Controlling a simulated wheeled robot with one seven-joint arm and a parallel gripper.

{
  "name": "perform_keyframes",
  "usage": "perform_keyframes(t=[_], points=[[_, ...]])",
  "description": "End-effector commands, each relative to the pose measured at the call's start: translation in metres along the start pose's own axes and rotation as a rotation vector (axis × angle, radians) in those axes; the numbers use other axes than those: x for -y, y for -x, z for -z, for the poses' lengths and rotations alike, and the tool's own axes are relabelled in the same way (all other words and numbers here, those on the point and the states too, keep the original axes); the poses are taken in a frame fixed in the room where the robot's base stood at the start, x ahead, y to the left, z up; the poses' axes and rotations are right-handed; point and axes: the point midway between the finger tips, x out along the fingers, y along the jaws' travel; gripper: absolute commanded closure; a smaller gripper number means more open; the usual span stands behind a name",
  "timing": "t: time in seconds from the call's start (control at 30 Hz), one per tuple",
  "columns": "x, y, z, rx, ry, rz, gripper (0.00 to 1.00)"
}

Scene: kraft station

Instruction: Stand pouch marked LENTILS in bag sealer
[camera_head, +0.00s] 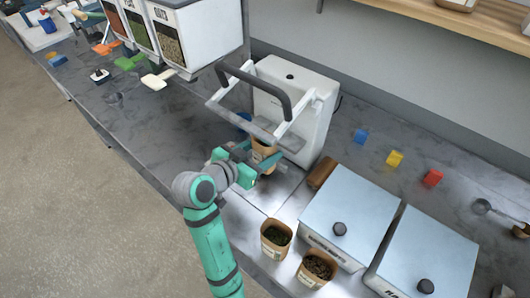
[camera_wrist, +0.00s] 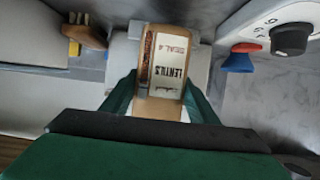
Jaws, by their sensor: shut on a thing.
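The kraft pouch marked LENTILS (camera_wrist: 167,62) is between the fingers of my gripper (camera_wrist: 160,100) in the wrist view, its label facing the camera. In the head view the pouch (camera_head: 264,156) is partly hidden by my gripper (camera_head: 252,163), which is shut on it. The bag sealer (camera_head: 290,105) is a white machine with a dark raised handle bar (camera_head: 250,82). The pouch is at the front of the sealer, just below its light frame. I cannot tell whether the pouch touches the sealer or its base.
Two open filled pouches (camera_head: 276,238) (camera_head: 317,269) stand on the counter in front of two lidded bins (camera_head: 351,213) (camera_head: 425,255). Dispensers (camera_head: 180,35) stand at the upper left. Blue, yellow and red blocks (camera_head: 394,159) sit at the right.

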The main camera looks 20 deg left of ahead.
Motion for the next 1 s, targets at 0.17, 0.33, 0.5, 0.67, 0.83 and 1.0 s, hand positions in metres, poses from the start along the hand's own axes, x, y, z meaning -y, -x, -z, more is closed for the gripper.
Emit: perform_keyframes(t=[0.17,0.33,0.5,0.67,0.83,1.0], points=[[0.001,-0.006,-0.019,0.000,0.004,0.003,0.74],[0.003,-0.005,-0.018,-0.001,0.002,0.006,0.74],[0.004,-0.005,-0.021,0.000,0.003,0.007,0.74],[0.004,-0.006,-0.022,0.000,0.003,0.007,0.27],[0.004,-0.006,-0.022,0.000,0.003,0.007,0.27],[0.004,-0.003,-0.018,-0.001,0.003,0.008,0.27]])
